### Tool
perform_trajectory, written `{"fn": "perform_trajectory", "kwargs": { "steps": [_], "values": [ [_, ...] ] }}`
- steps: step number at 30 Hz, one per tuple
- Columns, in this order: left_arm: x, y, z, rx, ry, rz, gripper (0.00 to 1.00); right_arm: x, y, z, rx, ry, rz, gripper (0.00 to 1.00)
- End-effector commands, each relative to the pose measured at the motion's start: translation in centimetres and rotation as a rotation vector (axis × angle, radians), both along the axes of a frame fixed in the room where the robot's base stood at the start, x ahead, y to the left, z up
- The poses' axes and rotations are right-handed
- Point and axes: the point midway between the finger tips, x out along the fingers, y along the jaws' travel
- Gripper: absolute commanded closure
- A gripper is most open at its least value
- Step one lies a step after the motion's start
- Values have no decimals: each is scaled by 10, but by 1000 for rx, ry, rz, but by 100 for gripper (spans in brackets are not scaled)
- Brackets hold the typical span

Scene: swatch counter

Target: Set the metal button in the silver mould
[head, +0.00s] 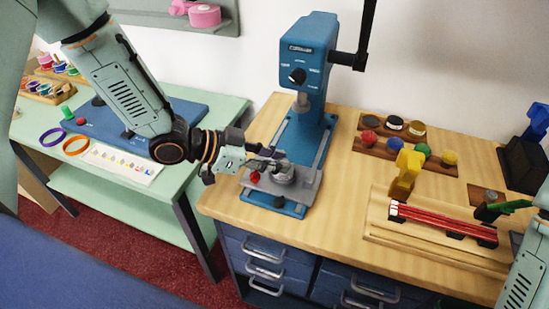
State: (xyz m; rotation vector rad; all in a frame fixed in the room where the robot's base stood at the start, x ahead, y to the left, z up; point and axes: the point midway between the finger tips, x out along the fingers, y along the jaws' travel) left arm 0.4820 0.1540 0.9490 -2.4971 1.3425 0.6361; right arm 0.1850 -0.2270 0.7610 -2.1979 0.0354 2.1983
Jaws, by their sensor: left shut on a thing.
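A blue press (308,60) stands on the wooden counter, and a grey sliding plate with a red knob (254,177) sits on its base. The silver mould (284,176) is a round grey cup on that plate, below the press's ram. My left gripper (270,158) reaches in from the left, its fingertips at the mould's upper left edge. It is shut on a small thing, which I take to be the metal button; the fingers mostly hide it. I cannot tell whether it touches the mould. My right gripper is out of view.
Round samples and coloured balls lie in wooden racks (437,165) right of the press. A yellow tool (405,174) and a tray of red rods (443,223) are further right. A green side table (90,187) holds a blue board, rings and a colour strip.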

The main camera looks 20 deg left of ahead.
Motion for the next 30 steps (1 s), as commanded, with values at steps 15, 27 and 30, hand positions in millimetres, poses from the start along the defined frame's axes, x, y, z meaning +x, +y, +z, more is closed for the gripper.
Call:
{"fn": "perform_trajectory", "kwargs": {
  "steps": [15,27,30],
  "values": [
    [0,0,-4,0,0,0,66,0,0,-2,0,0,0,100],
    [0,0,-4,0,0,0,48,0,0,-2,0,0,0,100],
    [0,0,-4,0,0,0,48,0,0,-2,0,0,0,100]
  ]
}}
